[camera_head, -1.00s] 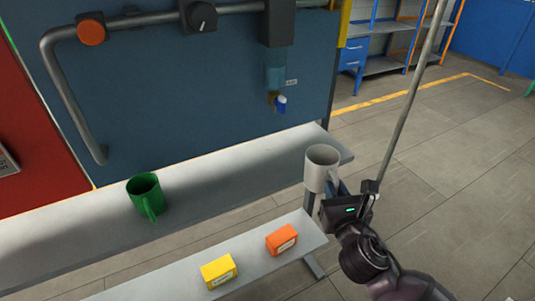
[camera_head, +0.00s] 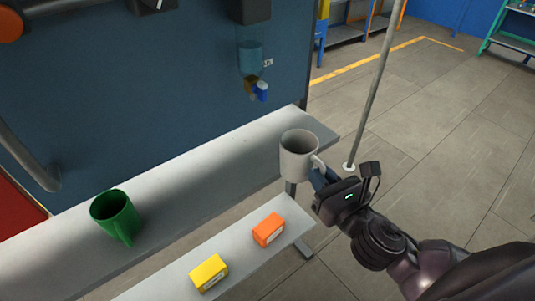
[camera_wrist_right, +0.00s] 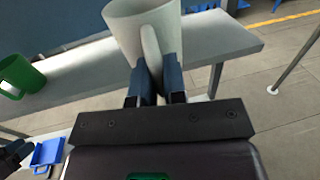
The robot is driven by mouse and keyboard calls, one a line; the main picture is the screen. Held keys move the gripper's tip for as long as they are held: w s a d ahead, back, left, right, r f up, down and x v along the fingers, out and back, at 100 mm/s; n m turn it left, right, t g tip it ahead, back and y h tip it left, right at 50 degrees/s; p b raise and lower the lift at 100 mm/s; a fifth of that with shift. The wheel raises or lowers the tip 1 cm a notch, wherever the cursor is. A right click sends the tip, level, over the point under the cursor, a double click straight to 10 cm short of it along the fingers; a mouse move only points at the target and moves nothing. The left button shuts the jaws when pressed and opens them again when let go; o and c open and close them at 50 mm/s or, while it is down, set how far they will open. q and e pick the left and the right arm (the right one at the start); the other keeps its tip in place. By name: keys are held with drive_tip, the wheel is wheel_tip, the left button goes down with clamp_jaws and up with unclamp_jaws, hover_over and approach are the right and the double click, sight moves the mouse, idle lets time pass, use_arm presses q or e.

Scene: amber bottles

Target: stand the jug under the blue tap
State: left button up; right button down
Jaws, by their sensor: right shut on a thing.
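The pale grey jug (camera_head: 297,157) is upright at the front edge of the bench's right end. My right gripper (camera_head: 322,176) is shut on its handle, at the jug's right side. The jug (camera_wrist_right: 140,28) and the gripper (camera_wrist_right: 160,82) also show in the right wrist view. The blue tap (camera_head: 261,91) hangs from a clear container on the dark blue panel, behind and left of the jug. The jug is not under it. A dark shape at the lower left of the right wrist view may be my left gripper; its jaws are unclear.
A green mug (camera_head: 116,217) stands on the left of the grey bench (camera_head: 195,185). A yellow box (camera_head: 209,272) and an orange box (camera_head: 268,229) lie on the lower front shelf (camera_head: 238,262). A thin pole (camera_head: 375,85) stands right of the bench. The bench below the tap is clear.

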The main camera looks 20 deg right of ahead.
drive_tip(key=p, duration=0.1)
hover_over(270, 169)
drive_tip(key=f, duration=0.2)
drive_tip(key=f+b, duration=0.1)
drive_tip(key=f, duration=0.3)
drive_tip(key=shift+s+d+f, duration=0.1)
drive_tip(key=shift+s+f, duration=0.05)
drive_tip(key=shift+s, duration=0.15)
drive_tip(key=shift+w+f, duration=0.2)
drive_tip(key=shift+f, duration=0.2)
drive_tip(key=c, duration=1.6)
unclamp_jaws()
drive_tip(key=shift+f+b, duration=0.15)
drive_tip(key=shift+b, duration=0.15)
drive_tip(key=o, duration=0.4)
drive_tip(key=shift+o, duration=0.2)
